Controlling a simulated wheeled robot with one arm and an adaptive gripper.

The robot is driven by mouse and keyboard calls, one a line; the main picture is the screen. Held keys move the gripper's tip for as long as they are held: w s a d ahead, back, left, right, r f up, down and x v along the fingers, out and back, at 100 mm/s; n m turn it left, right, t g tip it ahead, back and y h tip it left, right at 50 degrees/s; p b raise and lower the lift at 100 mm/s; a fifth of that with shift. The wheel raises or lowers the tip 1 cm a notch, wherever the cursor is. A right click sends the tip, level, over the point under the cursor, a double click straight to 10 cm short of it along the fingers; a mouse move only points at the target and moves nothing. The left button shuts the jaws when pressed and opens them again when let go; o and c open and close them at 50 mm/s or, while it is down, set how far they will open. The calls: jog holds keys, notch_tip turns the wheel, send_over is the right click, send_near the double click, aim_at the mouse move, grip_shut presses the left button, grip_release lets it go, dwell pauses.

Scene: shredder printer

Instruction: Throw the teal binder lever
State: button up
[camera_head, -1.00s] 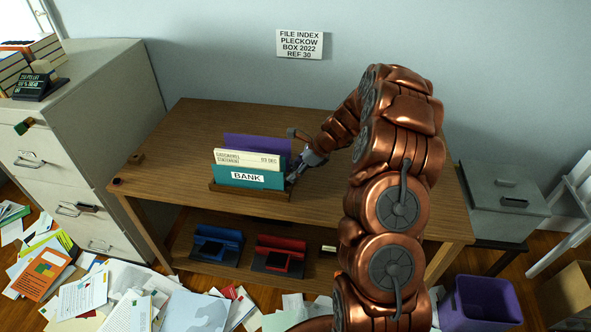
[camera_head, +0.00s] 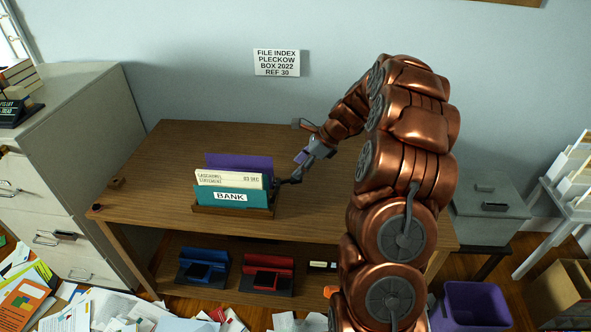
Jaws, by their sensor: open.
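The teal binder (camera_head: 232,199) stands upright at the front of a wooden holder (camera_head: 232,211) on the wooden table, with a white BANK label facing me. A cream file (camera_head: 229,180) and a purple binder (camera_head: 239,162) stand behind it. No lever on the teal binder can be made out at this size. My gripper (camera_head: 285,180) is open at the right end of the binders, its dark fingers close to the holder. I cannot tell whether they touch it. My copper arm reaches in from the right.
Blue (camera_head: 206,266) and red (camera_head: 268,273) hole-punch-like devices sit on the lower shelf. A grey cabinet (camera_head: 60,150) stands left, a grey box (camera_head: 488,212) and purple bin (camera_head: 470,305) right. Papers cover the floor at lower left. The tabletop left of the holder is mostly clear.

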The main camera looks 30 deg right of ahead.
aim_at(275, 193)
jog(key=shift+c, duration=0.3)
